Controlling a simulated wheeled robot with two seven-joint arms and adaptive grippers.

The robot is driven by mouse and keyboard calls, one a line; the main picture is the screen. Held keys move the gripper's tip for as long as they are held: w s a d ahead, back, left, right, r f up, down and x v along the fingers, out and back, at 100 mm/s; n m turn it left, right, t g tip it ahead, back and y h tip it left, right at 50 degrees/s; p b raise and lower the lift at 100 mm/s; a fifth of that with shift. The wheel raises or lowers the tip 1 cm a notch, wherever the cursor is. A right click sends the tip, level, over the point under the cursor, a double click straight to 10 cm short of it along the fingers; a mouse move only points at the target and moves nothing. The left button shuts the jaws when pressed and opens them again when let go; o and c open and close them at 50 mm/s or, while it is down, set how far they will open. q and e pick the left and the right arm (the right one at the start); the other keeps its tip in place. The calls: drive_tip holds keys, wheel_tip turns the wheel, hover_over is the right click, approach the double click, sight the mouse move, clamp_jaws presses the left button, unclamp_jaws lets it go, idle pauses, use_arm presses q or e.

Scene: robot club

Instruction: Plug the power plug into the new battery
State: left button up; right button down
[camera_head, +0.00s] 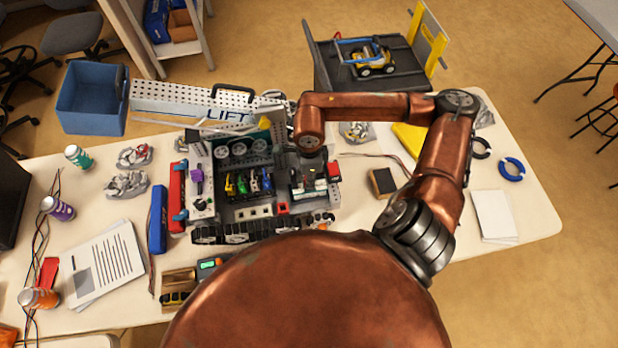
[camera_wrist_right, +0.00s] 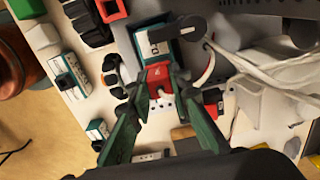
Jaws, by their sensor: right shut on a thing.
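A battery with a teal edge and white label (camera_wrist_right: 153,46) lies in the robot on the table; in the head view its teal-and-white top (camera_head: 309,186) shows partly. My right gripper (camera_wrist_right: 158,88) is shut on the red power plug (camera_wrist_right: 157,74), with one green finger at each side. The plug is at the near end of the battery; I cannot tell whether it is seated or only close. In the head view my right arm hides the fingertips and plug. My left gripper is not in view.
The tracked robot (camera_head: 240,222) fills the middle of the table, with a LIFT plate (camera_head: 200,108) behind. A red block (camera_wrist_right: 112,10) and clear plastic bags (camera_wrist_right: 262,85) are near the gripper. A dark-topped box (camera_head: 383,182) stands right; the table's right side has free room.

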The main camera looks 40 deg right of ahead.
drive_tip(key=c, duration=1.7)
unclamp_jaws()
drive_tip(key=shift+f, duration=0.1)
drive_tip(key=shift+r, duration=0.2)
drive_tip(key=shift+r+p, duration=1.25)
drive_tip(key=shift+r, duration=1.6)
